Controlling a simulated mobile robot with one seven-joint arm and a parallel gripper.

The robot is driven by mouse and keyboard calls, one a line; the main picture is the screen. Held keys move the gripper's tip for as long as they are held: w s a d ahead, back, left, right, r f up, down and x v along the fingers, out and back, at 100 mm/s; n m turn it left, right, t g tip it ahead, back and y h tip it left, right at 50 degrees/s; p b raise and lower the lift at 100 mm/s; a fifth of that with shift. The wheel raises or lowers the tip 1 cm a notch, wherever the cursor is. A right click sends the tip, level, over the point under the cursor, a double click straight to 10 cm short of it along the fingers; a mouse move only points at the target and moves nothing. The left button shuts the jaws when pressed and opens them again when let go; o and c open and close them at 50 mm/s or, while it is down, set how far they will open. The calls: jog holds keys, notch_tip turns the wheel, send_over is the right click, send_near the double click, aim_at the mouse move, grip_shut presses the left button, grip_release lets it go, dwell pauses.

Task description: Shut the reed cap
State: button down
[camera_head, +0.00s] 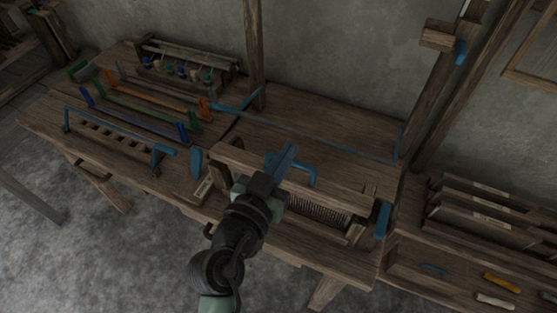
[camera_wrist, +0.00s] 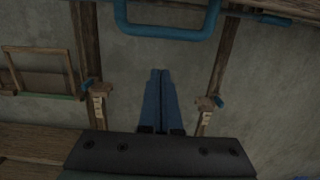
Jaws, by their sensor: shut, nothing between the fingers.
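The reed cap (camera_head: 335,190) is a long wooden bar across the front of the loom bench, with a blue U-shaped handle (camera_head: 311,172). The dark comb-like reed (camera_head: 320,209) shows below the bar, so the cap looks open. My gripper (camera_head: 290,151) is in front of the bar, beside the handle's left part in the picture; its blue fingers are shut and empty. In the wrist view the shut fingers (camera_wrist: 160,73) point toward the handle (camera_wrist: 165,32) at the top, with a visible gap. My arm hides the bar's left-middle part.
Blue brackets (camera_head: 382,220) stand at the bench's right end. A rack of coloured-handled tools (camera_head: 135,112) lies to the left. A wooden post (camera_head: 255,55) rises behind. Slotted shelves (camera_head: 480,215) stand at the right. The bench top behind the cap is mostly clear.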

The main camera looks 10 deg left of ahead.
jog(key=p, duration=0.1)
send_over(289, 176)
jog(key=w, duration=0.3)
jog(key=s+f, duration=0.2)
jog(key=f, duration=0.1)
jog(key=shift+s, duration=0.35)
jog(key=shift+s+f, duration=0.2)
